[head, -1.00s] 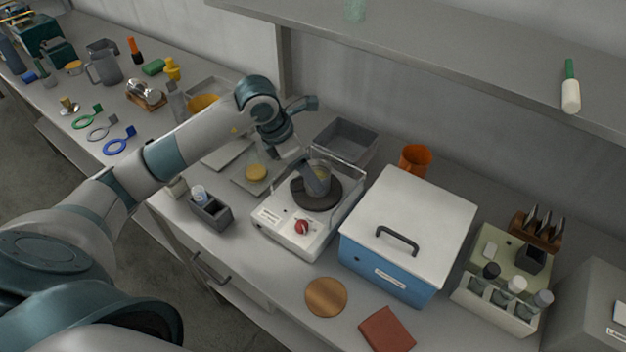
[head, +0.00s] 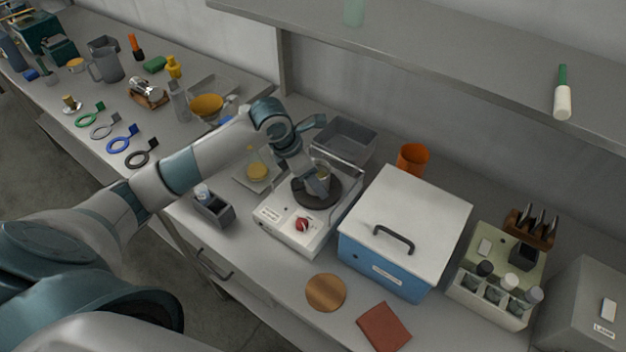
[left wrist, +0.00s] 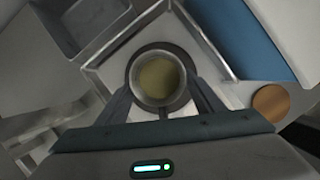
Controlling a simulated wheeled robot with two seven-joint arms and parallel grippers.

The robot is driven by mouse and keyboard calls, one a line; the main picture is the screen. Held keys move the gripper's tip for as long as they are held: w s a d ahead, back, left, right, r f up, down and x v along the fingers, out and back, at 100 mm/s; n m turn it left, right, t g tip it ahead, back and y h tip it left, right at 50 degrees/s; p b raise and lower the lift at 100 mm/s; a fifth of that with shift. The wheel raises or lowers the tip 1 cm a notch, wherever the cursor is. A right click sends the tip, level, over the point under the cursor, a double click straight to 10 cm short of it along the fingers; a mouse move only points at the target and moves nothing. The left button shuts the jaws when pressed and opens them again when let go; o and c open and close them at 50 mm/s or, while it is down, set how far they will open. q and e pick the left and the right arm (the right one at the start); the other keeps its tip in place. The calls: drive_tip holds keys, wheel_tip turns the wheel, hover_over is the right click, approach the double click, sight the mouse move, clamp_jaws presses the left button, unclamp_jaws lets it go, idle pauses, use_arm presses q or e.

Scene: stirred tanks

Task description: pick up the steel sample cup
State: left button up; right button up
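The steel sample cup (head: 323,173) stands on the round black plate (head: 301,196) of a white stirrer unit. In the left wrist view the cup (left wrist: 157,79) is seen from above, with a grey rim and dull yellow contents. My left gripper (head: 319,183) is down at the cup, its fingers partly hiding it in the head view. In the left wrist view its two fingers lie on either side of the cup, spread apart. I cannot tell whether they touch its wall. My right gripper is not in view.
A blue box with a white lid (head: 409,222) stands close right of the stirrer (head: 290,229). A grey bin (head: 345,141) is behind it and a flask (head: 257,166) is to its left. A copper disc (head: 326,292) lies in front. A shelf overhangs the back.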

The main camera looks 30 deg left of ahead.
use_arm(q)
drive_tip(key=c, duration=0.8)
drive_tip(key=shift+r, duration=0.1)
drive_tip(key=shift+r+b, duration=0.45)
drive_tip(key=shift+b, duration=0.05)
drive_tip(key=r+b, duration=0.2)
drive_tip(key=r, duration=0.1)
drive_tip(key=shift+s+d, duration=0.1)
drive_tip(key=shift+d, duration=0.1)
drive_tip(key=shift+s+d+r+b, duration=0.6)
drive_tip(key=shift+s+d+r, duration=0.6)
drive_tip(key=shift+s, duration=0.25)
drive_tip(key=shift+s+d+r+b, duration=0.55)
drive_tip(key=shift+s+d+r, duration=0.65)
drive_tip(key=shift+s, duration=0.25)
drive_tip(key=shift+s+d+r+b, duration=0.6)
drive_tip(key=shift+s+d+r, duration=0.45)
drive_tip(key=shift+s+d, duration=0.3)
drive_tip(key=shift+a, duration=0.1)
